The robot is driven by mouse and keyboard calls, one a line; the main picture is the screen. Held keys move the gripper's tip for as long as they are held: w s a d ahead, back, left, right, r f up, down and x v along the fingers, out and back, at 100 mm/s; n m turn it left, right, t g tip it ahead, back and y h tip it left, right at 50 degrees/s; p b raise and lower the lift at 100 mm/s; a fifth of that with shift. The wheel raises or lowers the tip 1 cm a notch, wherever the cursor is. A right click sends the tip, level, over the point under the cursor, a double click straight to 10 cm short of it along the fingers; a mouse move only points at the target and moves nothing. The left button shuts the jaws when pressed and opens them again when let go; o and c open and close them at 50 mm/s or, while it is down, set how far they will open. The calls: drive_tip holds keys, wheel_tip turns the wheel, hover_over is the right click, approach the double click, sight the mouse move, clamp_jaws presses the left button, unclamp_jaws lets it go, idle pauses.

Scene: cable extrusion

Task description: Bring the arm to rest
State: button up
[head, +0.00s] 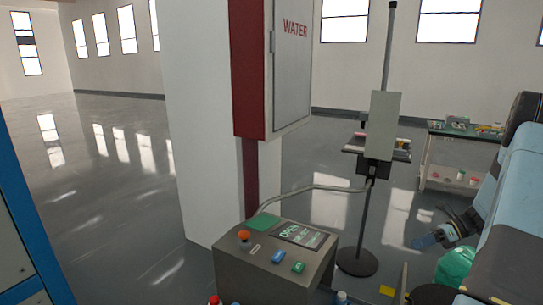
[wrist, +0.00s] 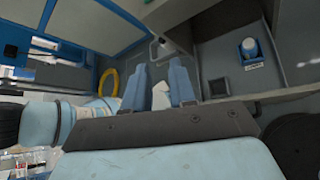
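My gripper (wrist: 159,78) shows in the wrist view as two blue fingers standing apart with a gap between them. A pale shape (wrist: 160,96) shows in that gap; I cannot tell what it is, and it does not clearly touch both fingers. In the head view my gripper (head: 428,239) is at the lower right, small and dark with blue fingertips, beside my light blue arm. It appears over the floor, clear of the grey control box to its left.
The grey control box (head: 262,262) with coloured buttons stands at the lower middle. A thin stand (head: 362,220) with a round base rises behind it. A shelf trolley (head: 455,178) is at the right. A red and white water cabinet (head: 290,75) is at the pillar. Open floor (head: 110,220) lies left.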

drive_tip(key=s+a+r+n+g+h, duration=0.1)
drive_tip(key=s+a+r+n+h, duration=0.3)
drive_tip(key=a+r+n, duration=0.45)
drive_tip(key=s+a+r+n+g+h, duration=0.1)
drive_tip(key=s+a+r+n+h, duration=0.3)
drive_tip(key=a+r, duration=0.75)
drive_tip(key=s+a+r+n+t+h, duration=0.2)
drive_tip(key=s+a+r+n+t, duration=0.1)
drive_tip(key=s+r+n, duration=0.2)
drive_tip(key=s+a+r+n+t+h, duration=0.1)
drive_tip(key=s+a+r+n+t, duration=0.2)
drive_tip(key=s, duration=1.1)
drive_tip(key=shift+a+r+n+h, duration=0.35)
drive_tip(key=shift+r+n, duration=1.25)
drive_tip(key=shift+n, duration=1.45)
drive_tip(key=shift+w, duration=0.1)
